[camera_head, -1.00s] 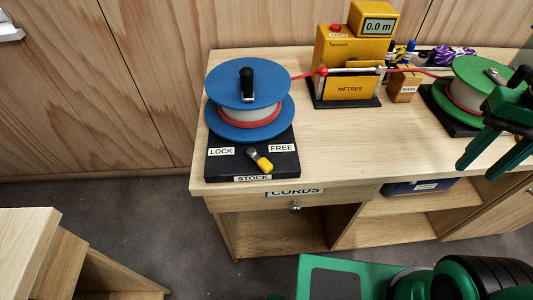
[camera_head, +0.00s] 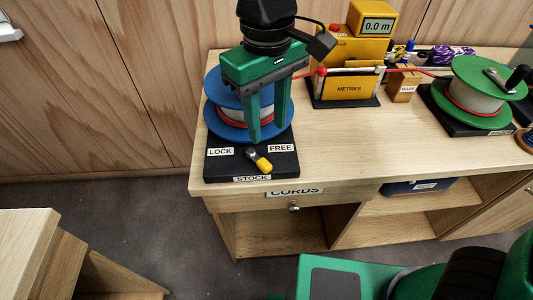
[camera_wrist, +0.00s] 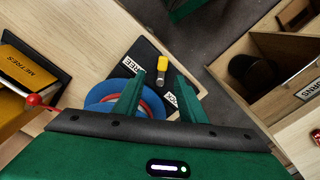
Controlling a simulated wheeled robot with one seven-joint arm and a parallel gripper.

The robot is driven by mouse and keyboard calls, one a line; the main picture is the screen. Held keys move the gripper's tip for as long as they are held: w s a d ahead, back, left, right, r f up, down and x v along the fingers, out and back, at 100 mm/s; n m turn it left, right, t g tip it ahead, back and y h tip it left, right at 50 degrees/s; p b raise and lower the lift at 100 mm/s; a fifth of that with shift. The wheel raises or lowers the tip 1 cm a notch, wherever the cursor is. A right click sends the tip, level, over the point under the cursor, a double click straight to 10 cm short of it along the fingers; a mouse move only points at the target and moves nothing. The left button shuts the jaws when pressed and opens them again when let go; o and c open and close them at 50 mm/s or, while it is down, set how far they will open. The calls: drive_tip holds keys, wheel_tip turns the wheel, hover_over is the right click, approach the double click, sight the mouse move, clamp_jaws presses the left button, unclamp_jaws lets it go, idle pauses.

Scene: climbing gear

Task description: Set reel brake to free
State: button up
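The blue reel (camera_head: 222,91) stands on a black base (camera_head: 225,166) marked LOCK, FREE and STOCK. The brake lever (camera_head: 262,163) sits on the base between the LOCK label (camera_head: 220,152) and the FREE label (camera_head: 281,148). Its yellow tip points toward the front and slightly right. My gripper (camera_head: 267,134) is open, fingers down, in front of the reel and partly hiding it. In the wrist view, the lever (camera_wrist: 162,64) shows just beyond and between the fingertips (camera_wrist: 162,80). No contact with the lever is visible.
A yellow metre counter (camera_head: 348,87) reading 0.0 m stands right of the reel, with red cord running through it. A green reel (camera_head: 475,82) stands farther right. The bench top (camera_head: 350,145) in front of the counter is clear.

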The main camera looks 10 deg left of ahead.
sight(265, 162)
drive_tip(key=f, duration=1)
drive_tip(key=shift+s+a+f, duration=0.15)
drive_tip(key=shift+a+f, duration=0.1)
drive_tip(key=shift+f, duration=0.1)
clamp_jaws()
